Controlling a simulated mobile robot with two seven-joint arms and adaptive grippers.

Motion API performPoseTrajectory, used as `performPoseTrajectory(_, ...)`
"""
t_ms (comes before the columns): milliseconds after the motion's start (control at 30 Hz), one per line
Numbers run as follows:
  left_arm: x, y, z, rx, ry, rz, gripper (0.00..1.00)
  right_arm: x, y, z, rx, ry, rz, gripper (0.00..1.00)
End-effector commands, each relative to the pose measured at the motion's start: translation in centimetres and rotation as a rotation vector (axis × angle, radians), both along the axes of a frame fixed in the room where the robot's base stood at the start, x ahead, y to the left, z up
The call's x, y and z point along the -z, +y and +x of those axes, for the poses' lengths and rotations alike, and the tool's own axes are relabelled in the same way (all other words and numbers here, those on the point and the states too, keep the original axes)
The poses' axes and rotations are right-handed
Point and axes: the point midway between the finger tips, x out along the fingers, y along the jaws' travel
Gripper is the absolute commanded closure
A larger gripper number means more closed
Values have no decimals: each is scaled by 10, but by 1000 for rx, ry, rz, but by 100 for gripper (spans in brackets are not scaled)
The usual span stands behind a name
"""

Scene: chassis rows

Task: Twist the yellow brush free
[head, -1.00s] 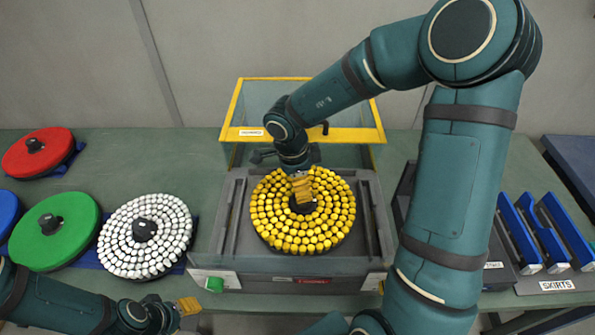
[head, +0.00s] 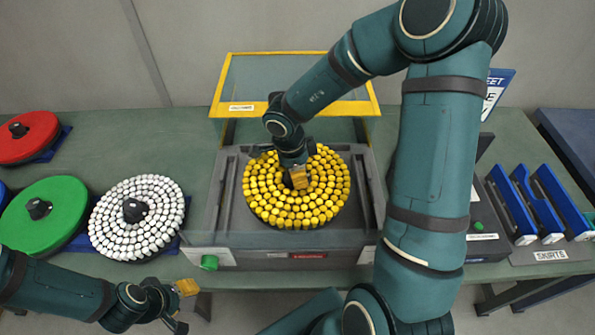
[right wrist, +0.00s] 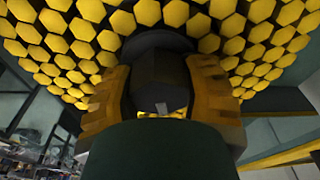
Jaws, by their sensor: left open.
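The yellow brush (head: 262,203) is a round disc of packed yellow bristle tufts with a dark central hub. It sits in the grey tray of the machine (head: 226,220). My right gripper (head: 297,178) is over the hub from above, hiding most of it. In the right wrist view, the two ochre fingers of the right gripper (right wrist: 160,95) stand on either side of the dark hub (right wrist: 160,78), which fills the space between them. Whether they press on it is unclear. My left gripper (head: 185,306) is open and empty at the lower left, in front of the bench.
A white brush (head: 118,236) and green (head: 65,208) and red (head: 28,146) discs lie on the bench to the left. A raised yellow-framed clear cover (head: 240,85) stands behind the brush. Blue racks (head: 512,205) labelled SKIRTS stand right. My right arm crosses the middle.

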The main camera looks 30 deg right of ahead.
Motion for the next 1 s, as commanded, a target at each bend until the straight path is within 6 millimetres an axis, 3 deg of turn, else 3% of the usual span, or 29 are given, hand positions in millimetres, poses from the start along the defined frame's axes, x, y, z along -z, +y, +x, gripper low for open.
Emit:
performPoseTrajectory(33,0,0,0,0,0,0,53,0,0,0,0,0,0,83)
performPoseTrajectory(100,0,0,0,0,0,0,53,0,0,0,0,0,0,100)
performPoseTrajectory(133,0,0,0,0,0,0,53,0,0,0,0,1,0,58)
performPoseTrajectory(233,0,0,0,0,0,0,53,0,0,0,0,1,0,93)
performPoseTrajectory(267,0,0,0,0,0,0,53,0,0,0,0,1,0,100)
performPoseTrajectory(1000,-5,0,0,0,0,0,53,0,0,-1,-24,2,0,100)
